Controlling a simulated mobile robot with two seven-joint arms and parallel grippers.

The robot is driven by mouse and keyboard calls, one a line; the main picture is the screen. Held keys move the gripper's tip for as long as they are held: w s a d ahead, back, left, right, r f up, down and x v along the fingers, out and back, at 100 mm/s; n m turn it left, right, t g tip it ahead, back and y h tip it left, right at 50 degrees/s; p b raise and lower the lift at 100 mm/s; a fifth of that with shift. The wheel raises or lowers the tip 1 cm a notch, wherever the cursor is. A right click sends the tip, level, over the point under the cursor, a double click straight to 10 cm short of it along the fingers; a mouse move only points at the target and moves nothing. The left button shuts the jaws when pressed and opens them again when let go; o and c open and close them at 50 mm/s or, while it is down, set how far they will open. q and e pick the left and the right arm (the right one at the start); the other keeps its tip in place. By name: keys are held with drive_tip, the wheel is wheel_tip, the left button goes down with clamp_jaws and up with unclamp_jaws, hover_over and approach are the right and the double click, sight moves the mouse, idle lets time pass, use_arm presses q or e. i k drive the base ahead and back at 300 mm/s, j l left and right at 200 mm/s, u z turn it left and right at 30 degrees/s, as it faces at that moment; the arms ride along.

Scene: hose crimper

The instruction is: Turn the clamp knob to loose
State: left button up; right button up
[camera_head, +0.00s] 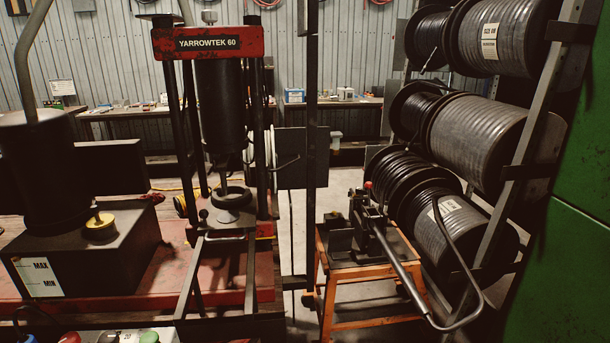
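No part is labelled as the clamp knob, so I cannot tell for certain which one it is. A small red knob (368,185) stands on top of the dark lever tool (372,222) on the orange stand at right of centre. A small dark knob (203,214) sits beside the round dark ring (232,198) under the press cylinder. A yellow round cap (99,226) sits on the dark tank marked MAX and MIN (110,255). Neither of my grippers shows in this view.
The red-topped press (208,43) marked YARROWTEK 60 stands left of centre. The orange stand (345,272) bears the tool, whose long metal lever (402,265) slants toward me. Hose reels (487,135) fill the rack at right, beside a green panel (565,230). Coloured items lie at bottom left.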

sight(361, 193)
drive_tip(key=i+l+u, duration=0.1)
drive_tip(key=l+u, duration=0.75)
drive_tip(key=l, duration=0.2)
drive_tip(key=l+u, duration=0.4)
drive_tip(key=l, duration=0.15)
